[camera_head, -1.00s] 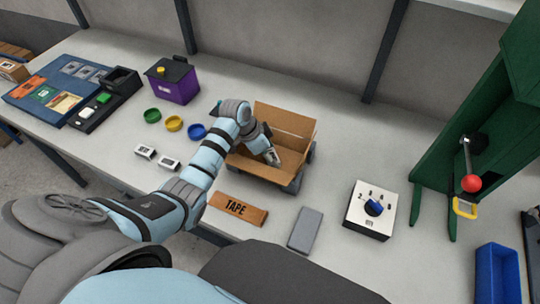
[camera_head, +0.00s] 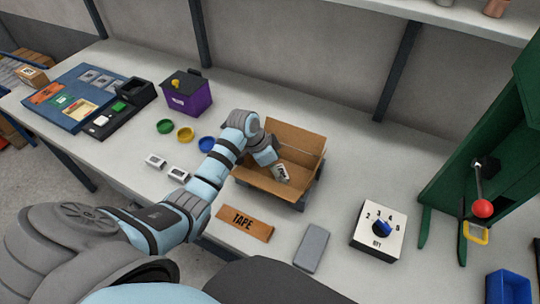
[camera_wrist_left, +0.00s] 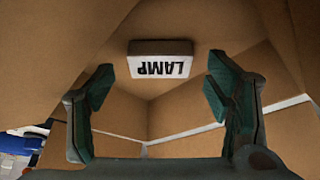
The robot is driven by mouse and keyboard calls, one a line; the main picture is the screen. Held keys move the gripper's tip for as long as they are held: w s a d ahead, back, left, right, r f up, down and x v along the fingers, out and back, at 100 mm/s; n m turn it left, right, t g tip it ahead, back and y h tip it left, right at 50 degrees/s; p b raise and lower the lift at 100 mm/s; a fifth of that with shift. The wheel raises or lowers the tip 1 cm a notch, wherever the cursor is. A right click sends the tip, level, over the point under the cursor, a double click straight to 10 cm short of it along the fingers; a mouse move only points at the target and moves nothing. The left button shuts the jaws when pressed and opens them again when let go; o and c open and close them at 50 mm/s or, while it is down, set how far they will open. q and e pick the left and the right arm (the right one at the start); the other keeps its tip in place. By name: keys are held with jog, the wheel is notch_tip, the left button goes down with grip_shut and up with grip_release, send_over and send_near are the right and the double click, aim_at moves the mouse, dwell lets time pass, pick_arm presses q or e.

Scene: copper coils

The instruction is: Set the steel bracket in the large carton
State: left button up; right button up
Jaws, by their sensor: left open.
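My left gripper (camera_head: 271,163) reaches down into the open brown carton (camera_head: 299,136), its jaws open. In the left wrist view, its two fingers (camera_wrist_left: 160,78) stand apart with nothing clasped between them. A small white box marked LAMP (camera_wrist_left: 161,66) lies inside the carton, just beyond the fingertips. In the head view a small pale labelled thing (camera_head: 281,174), apparently that box, shows at the fingertips. I cannot pick out a steel bracket in either view. My right gripper is not in view.
A brown TAPE box (camera_head: 245,222) and a grey block (camera_head: 312,247) lie in front of the carton. A dial box (camera_head: 379,232) and green press (camera_head: 440,190) stand right. Two small white boxes (camera_head: 155,161), coloured rings (camera_head: 186,134) and a purple bin (camera_head: 187,95) are left.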

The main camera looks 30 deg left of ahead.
pick_arm(q)
jog(key=p+v, duration=0.1)
jog(key=v, duration=0.9)
jog(key=shift+r, duration=0.1)
